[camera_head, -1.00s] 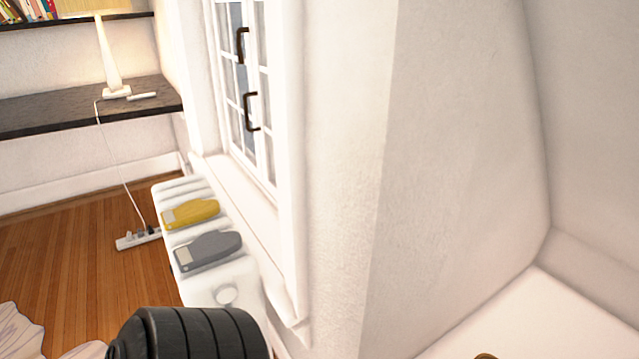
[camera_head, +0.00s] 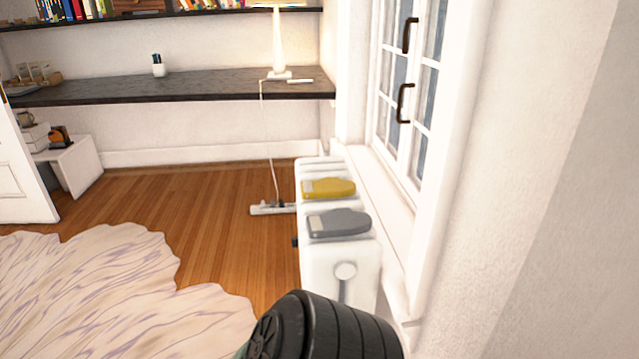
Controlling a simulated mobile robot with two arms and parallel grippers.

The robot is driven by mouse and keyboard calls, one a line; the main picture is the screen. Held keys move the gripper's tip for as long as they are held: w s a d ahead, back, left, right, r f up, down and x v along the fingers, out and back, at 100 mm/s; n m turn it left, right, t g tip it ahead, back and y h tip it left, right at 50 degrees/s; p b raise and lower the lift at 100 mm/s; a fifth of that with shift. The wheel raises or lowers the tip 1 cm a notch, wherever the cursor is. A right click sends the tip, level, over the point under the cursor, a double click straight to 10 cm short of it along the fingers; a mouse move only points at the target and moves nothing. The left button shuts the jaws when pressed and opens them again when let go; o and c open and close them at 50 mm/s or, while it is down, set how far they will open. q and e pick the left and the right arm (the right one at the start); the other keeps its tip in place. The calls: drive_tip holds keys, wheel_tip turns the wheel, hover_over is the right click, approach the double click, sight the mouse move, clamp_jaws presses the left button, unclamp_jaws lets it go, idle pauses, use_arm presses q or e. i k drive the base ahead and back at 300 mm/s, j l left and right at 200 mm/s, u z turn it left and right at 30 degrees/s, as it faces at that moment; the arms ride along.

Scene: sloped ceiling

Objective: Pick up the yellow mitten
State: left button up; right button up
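The yellow mitten (camera_head: 328,188) lies flat on top of a white radiator (camera_head: 335,270) under the window. A grey mitten (camera_head: 339,223) lies on the same radiator, nearer to me. Neither mitten is touched by anything of mine. A black ribbed part, which looks like a section of my arm, shows at the bottom centre, in front of the radiator's near end. No gripper fingers are visible in the head view.
A power strip (camera_head: 272,209) lies on the floor left of the radiator, its cord running up to a lamp (camera_head: 278,45) on the dark shelf (camera_head: 200,84). A pale rug (camera_head: 110,285) covers the left foreground. Wooden floor (camera_head: 215,245) is clear between rug and radiator.

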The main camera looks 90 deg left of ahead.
sight(326, 186)
drive_tip(key=k+l+u, duration=0.1)
drive_tip(key=u, duration=0.4)
drive_tip(key=k+u, duration=0.2)
drive_tip(key=u, duration=1.85)
